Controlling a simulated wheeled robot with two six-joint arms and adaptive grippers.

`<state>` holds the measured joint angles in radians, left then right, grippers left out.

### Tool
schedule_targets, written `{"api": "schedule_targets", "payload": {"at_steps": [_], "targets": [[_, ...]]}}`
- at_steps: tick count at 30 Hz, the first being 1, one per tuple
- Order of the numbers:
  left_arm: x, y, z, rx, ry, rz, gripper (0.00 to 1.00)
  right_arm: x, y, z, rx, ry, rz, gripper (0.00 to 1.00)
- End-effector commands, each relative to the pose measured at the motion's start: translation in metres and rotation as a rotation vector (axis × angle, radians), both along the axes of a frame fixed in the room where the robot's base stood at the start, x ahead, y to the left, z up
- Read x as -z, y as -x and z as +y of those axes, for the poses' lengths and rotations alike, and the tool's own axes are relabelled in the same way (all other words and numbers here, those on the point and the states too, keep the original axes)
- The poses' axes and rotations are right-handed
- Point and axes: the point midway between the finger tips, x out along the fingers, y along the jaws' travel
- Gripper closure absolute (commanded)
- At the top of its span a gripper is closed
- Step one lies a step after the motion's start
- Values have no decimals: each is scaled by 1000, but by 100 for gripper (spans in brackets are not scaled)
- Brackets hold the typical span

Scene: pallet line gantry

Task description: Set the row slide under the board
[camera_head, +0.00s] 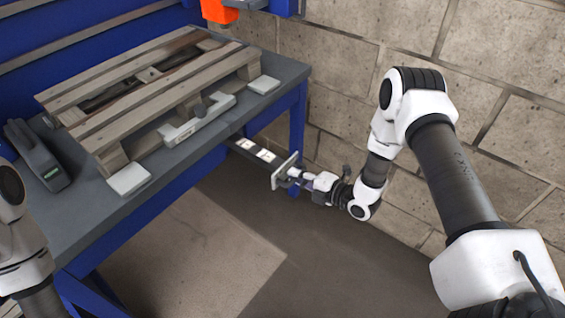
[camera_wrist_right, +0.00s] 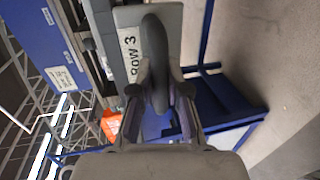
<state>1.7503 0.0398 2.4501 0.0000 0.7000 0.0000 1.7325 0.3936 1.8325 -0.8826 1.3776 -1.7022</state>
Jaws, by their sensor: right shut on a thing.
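The row slide (camera_head: 258,151) is a dark flat bar with light patches, sticking out at the table's front edge in the head view. Its far end is hidden at the table edge. Its pale front plate (camera_head: 284,171) faces my right gripper (camera_head: 298,175). In the wrist view the plate (camera_wrist_right: 128,50) reads "ROW 3" and carries a dark upright handle (camera_wrist_right: 154,55). My right gripper (camera_wrist_right: 160,100) is shut around that handle. A wooden pallet (camera_head: 150,95) lies on the grey tabletop (camera_head: 75,215). Only part of my left arm shows, without its gripper.
A pale bar (camera_head: 198,120) with a dark knob and white pads (camera_head: 128,179) lie along the pallet's front side. A dark device (camera_head: 38,157) lies at the table's left. A block wall (camera_head: 350,50) stands behind my right arm. The floor (camera_head: 190,240) before the table is clear.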

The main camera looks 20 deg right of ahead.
Motion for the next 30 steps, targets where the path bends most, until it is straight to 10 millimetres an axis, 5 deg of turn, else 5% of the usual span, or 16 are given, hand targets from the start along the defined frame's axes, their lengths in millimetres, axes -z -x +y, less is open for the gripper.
{"api": "schedule_targets", "payload": {"at_steps": [10, 12, 13, 23, 30], "targets": [[-2, 0, 0, 0, 0, 0, 100, 1, 7, -3, 1, -1, 2, 100], [-2, 0, 0, 0, 0, 0, 100, 2, 7, -3, 0, -1, 3, 67], [-2, 0, 0, 0, 0, 0, 100, 1, 7, -3, 0, -1, 3, 59], [-2, 0, 0, 0, 0, 0, 100, 0, 8, -5, 1, -2, -1, 59], [-2, 0, 0, 0, 0, 0, 100, -9, 43, -27, 8, -5, 0, 59]]}}
